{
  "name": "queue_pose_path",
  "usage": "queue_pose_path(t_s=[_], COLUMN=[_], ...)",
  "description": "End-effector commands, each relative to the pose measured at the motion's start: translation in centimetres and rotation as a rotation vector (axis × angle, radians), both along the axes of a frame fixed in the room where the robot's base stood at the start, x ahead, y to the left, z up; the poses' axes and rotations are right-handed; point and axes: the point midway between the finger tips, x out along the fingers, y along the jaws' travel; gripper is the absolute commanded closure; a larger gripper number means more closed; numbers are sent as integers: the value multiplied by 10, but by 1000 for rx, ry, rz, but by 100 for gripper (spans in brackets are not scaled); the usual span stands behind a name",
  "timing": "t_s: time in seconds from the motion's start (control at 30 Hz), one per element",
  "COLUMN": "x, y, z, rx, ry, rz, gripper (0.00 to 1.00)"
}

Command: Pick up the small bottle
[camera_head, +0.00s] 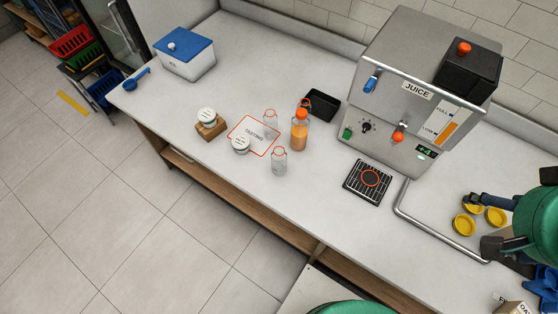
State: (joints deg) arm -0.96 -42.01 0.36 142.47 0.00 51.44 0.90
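Two small clear bottles stand upright on the counter: one at the front (279,163) and one on the tasting mat's back edge (270,124). Both look empty. A taller bottle of orange juice with an orange cap (300,131) stands just right of them, and partly hides another orange-topped item (305,103) behind it. My green arm comes in at the right edge. Dark parts at its left end seem to be my gripper (491,246), far right of the bottles and touching none of them. Its fingers cannot be made out clearly.
The juice machine (408,100) stands at the back, its drip grate (368,182) in front. A metal rail (436,232) borders the right area with yellow halves (464,224).

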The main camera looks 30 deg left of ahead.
Motion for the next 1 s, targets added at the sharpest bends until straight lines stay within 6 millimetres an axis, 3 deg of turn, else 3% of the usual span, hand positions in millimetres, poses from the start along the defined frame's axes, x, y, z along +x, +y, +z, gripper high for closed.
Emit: queue_pose_path(t_s=[0.17, 0.37, 0.7, 1.0], x=[20, 55, 110, 139], y=[18, 54, 142, 234], z=[0, -4, -28, -68], rx=[20, 50, 85, 88], ry=[33, 87, 192, 284], rz=[12, 25, 41, 49], gripper=[35, 35, 35, 35])
